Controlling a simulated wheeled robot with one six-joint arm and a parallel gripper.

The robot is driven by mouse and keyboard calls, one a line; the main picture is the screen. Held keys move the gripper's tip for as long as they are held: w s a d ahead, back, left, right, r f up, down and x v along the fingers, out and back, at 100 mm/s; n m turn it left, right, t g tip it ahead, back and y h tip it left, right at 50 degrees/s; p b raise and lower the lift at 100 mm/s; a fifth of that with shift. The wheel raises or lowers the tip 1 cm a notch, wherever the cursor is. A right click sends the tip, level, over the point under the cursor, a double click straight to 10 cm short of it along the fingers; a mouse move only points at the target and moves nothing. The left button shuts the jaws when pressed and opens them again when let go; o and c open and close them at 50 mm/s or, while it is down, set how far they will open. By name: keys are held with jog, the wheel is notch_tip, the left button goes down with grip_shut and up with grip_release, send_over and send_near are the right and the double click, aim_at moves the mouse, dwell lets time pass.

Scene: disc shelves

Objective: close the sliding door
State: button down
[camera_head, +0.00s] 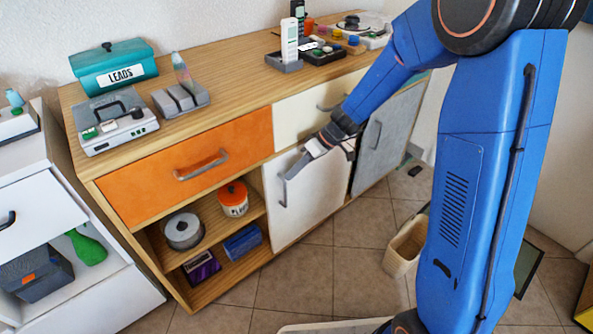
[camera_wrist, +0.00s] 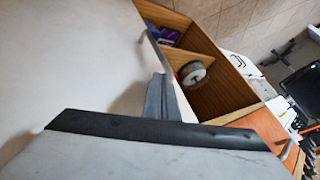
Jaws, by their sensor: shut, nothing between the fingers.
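The white sliding door (camera_head: 314,190) stands in the cabinet's lower front, right of the open shelves. A grey bar handle (camera_head: 283,190) is near its left edge. My gripper (camera_head: 291,176) is shut and empty in front of the door, with its fingertips close to the handle's upper part. I cannot tell whether they touch it. In the wrist view, the door (camera_wrist: 75,55) fills the left side. The shut fingers (camera_wrist: 159,82) point toward the handle (camera_wrist: 153,42), whose lower part is partly hidden.
A grey door (camera_head: 388,135) stands right, past a dark gap. A beige bin (camera_head: 404,247) is on the floor.

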jog(key=s+a, duration=1.1)
jog(key=a, duration=0.5)
jog(key=s+a, duration=1.2)
jog(key=a, duration=0.4)
jog(key=shift+s+r, duration=0.1)
jog(key=shift+s, duration=0.05)
